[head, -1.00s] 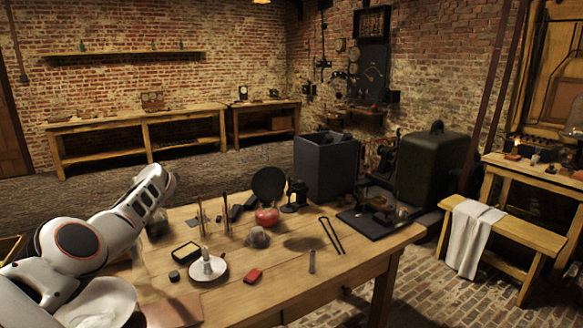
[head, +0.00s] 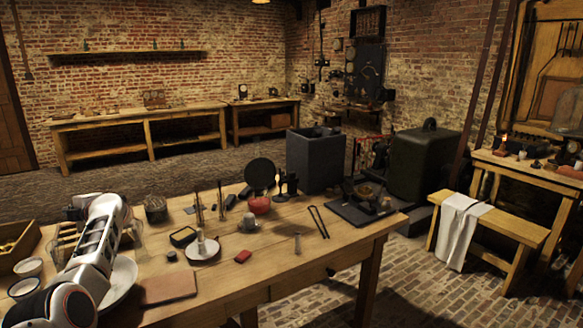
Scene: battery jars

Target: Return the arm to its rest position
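My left arm (head: 98,240) comes in at the lower left, over the left end of the wooden table (head: 345,250). Its white links with dark slots rise beside a round white plate (head: 122,278) and cover part of it. I cannot make out the fingers of my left gripper. My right arm and gripper are not in view.
Near my arm are a wooden tray (head: 30,238), white cups (head: 28,267), a brown flat piece (head: 168,288), a saucer with a candle (head: 203,250), a red block (head: 243,256) and a wire-topped pot (head: 156,210). A dark jar (head: 315,160) stands behind the table.

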